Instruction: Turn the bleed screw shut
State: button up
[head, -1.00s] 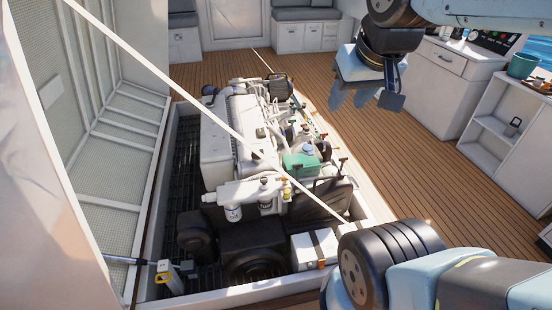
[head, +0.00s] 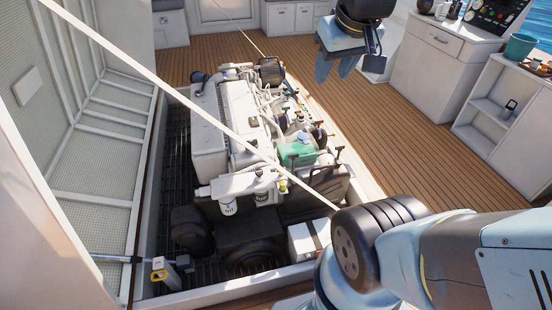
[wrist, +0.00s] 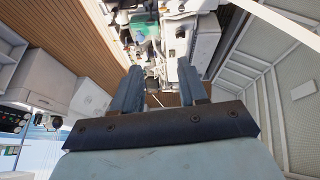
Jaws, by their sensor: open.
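The white engine (head: 208,132) sits in the open hatch well, with pipes and small fittings along its right side. My gripper (head: 336,70) hangs in the air beyond and right of the engine in the head view, fingers pointing down, open and empty. In the wrist view my gripper (wrist: 160,75) has its two fingers apart, with the engine (wrist: 178,30) visible past them, apart from it.
A taut pale line (head: 190,105) crosses diagonally above the engine. The raised hatch lid (head: 90,150) stands at left, with a strut (head: 115,259) at its foot. A green container (head: 298,153) is beside the engine. Wooden deck (head: 400,125) at right is clear up to the white cabinets (head: 430,75).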

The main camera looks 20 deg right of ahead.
jog(key=w+f+n+g, duration=0.2)
jog(key=w+f+n, duration=0.3)
jog(key=w, duration=0.8)
jog(key=n+g, duration=0.3)
jog(key=n, duration=0.9)
send_over(281, 169)
notch_tip(281, 169, down, 42)
notch_tip(281, 169, down, 15)
jog(key=shift+w+d, duration=0.1)
jog(key=shift+w, duration=0.05)
grip_shut()
